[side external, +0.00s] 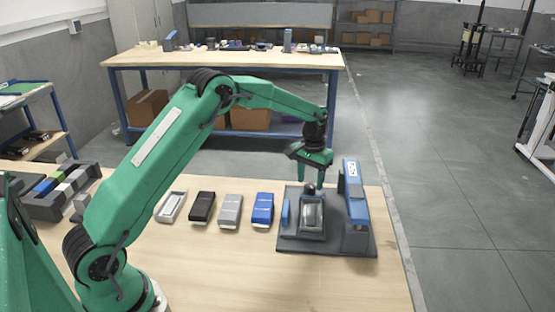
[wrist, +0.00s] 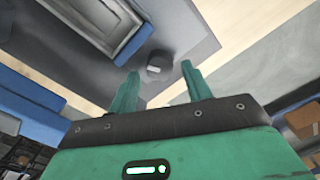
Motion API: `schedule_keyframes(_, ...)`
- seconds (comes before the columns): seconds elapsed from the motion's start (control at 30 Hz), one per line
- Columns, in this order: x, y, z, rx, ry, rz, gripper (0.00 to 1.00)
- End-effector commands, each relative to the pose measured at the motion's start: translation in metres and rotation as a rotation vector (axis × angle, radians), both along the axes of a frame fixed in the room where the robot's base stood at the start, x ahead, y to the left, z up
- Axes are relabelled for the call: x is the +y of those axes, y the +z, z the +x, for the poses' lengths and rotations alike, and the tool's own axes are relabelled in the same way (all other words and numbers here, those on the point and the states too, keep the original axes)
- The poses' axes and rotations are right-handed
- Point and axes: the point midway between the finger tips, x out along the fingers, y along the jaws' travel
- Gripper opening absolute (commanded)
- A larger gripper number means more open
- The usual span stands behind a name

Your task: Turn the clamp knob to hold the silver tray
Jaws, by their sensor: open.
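A silver tray (side external: 312,217) sits in a dark fixture (side external: 295,245) at the right of the table. It also shows at the top left of the wrist view (wrist: 112,28). The clamp knob (wrist: 160,66), a dark round knob with a pale mark on top, stands beside the tray's end on the fixture plate. My gripper (side external: 311,176) points down above the knob. In the wrist view its two green fingers (wrist: 160,70) are apart, with the knob between their tips in the picture. I cannot tell whether the fingertips are down at the knob's height.
A blue and grey column (side external: 355,200) rises on the fixture's right. Left of the fixture lie a blue block (side external: 263,208), a grey one (side external: 230,210), a black one (side external: 202,207) and a pale tray (side external: 171,207). The front of the table is clear.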

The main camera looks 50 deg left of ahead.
Motion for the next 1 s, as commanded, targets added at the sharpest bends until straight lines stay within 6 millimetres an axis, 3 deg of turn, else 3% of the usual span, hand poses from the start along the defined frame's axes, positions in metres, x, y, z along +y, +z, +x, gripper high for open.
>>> schedule_keyframes(0.7, 0.000, 0.044, 0.000, 0.000, 0.000, 0.000, 0.49)
schedule_keyframes(1.0, 0.000, 0.046, 0.000, 0.000, 0.000, 0.000, 0.49)
